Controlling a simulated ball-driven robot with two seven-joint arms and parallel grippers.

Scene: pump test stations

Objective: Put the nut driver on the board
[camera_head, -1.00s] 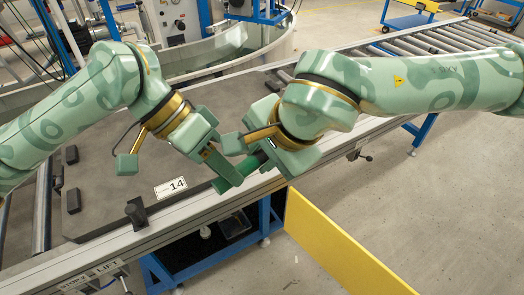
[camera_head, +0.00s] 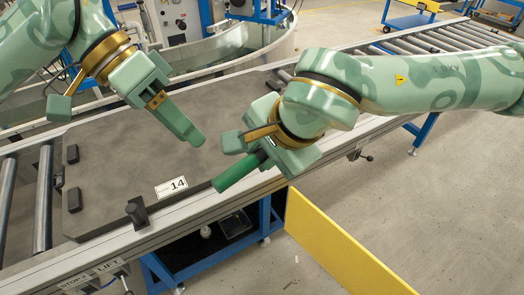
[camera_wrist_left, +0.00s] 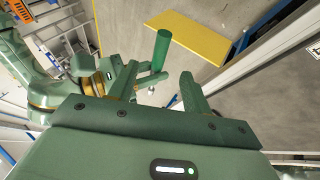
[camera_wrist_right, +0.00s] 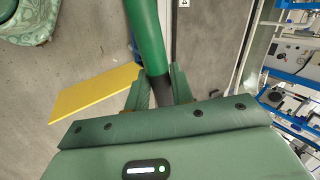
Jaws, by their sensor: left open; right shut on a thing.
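The nut driver (camera_head: 238,172) has a green handle and a dark part by the jaws. My right gripper (camera_head: 262,160) is shut on it near the board's front edge, with the handle pointing to the lower left. In the right wrist view, the green handle (camera_wrist_right: 147,40) rises from between the fingers. It also shows in the left wrist view (camera_wrist_left: 161,50). My left gripper (camera_head: 180,120) is open and empty, above the board to the left of the nut driver. The board (camera_head: 110,165) is a dark grey flat plate on the conveyor, with a label reading 14.
Dark blocks (camera_head: 137,213) stand along the board's edges. A yellow panel (camera_head: 340,250) sticks out below the conveyor's front rail. Rollers (camera_head: 440,45) continue to the upper right, and a round tank (camera_head: 245,50) stands behind. The board's middle is clear.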

